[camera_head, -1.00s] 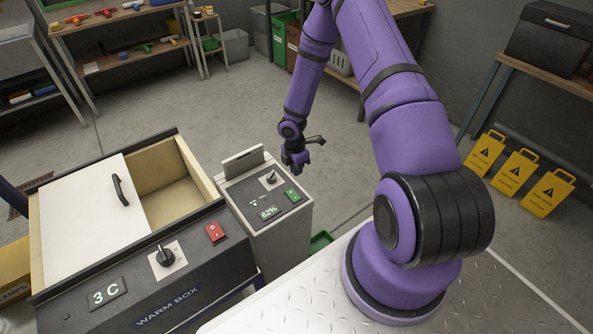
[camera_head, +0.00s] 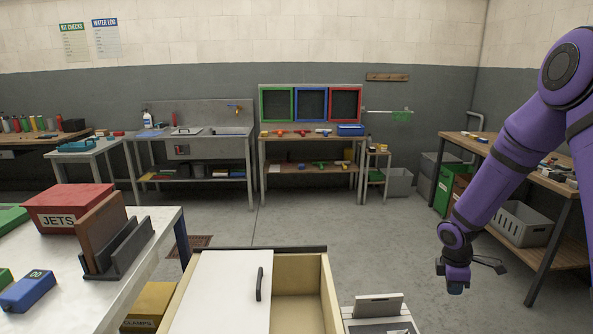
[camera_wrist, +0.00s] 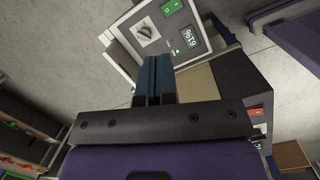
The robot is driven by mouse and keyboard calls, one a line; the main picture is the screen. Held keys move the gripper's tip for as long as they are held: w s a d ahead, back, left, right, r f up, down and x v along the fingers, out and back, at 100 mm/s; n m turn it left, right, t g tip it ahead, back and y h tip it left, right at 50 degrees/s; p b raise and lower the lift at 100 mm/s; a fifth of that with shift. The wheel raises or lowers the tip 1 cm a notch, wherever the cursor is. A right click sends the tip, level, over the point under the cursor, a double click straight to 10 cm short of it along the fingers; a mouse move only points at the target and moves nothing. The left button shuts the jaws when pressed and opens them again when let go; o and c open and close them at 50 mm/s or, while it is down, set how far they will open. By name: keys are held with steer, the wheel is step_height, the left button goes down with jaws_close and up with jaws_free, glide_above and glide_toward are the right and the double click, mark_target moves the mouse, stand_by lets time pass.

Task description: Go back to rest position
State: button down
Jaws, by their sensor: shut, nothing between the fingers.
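My purple arm comes in from the right in the head view, and my gripper (camera_head: 456,287) hangs low over the floor, right of the grey control box (camera_head: 378,312). In the wrist view my gripper (camera_wrist: 154,62) shows its two blue fingers together, with nothing between them. The control box (camera_wrist: 150,50) lies beyond the fingertips there, with its knob, green switch and small display. The fingers look apart from it, though the exact gap is hard to judge.
The warm box (camera_head: 325,290) stands in front, its white lid (camera_head: 215,295) slid partly aside. A table (camera_head: 150,250) with a red JETS box (camera_head: 68,205) is at left. A wooden bench (camera_head: 480,150) with a grey crate (camera_head: 522,222) is at right. Open floor lies between.

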steer(key=s+a+r+m+t, duration=0.1)
steer(key=s+a+r+m, duration=0.15)
steer(key=r, duration=0.55)
steer(key=s+a+r+m+t, duration=0.15)
steer(key=s+r, duration=0.25)
steer(key=r, duration=0.4)
steer(key=s+a+r+m, duration=0.1)
steer(key=s+r+m, duration=0.2)
steer(key=r, duration=0.5)
steer(key=s+a+r+m+t+y, duration=0.1)
steer(key=s+a+r+m, duration=0.2)
steer(key=s+r, duration=0.3)
steer(key=s+a+r+m+t+y, duration=0.1)
steer(key=s+a+r+m, duration=0.3)
steer(key=s, duration=0.9)
steer(key=shift+s+r+t, duration=0.4)
steer(key=shift+r+t, duration=0.05)
steer(key=shift+r, duration=0.4)
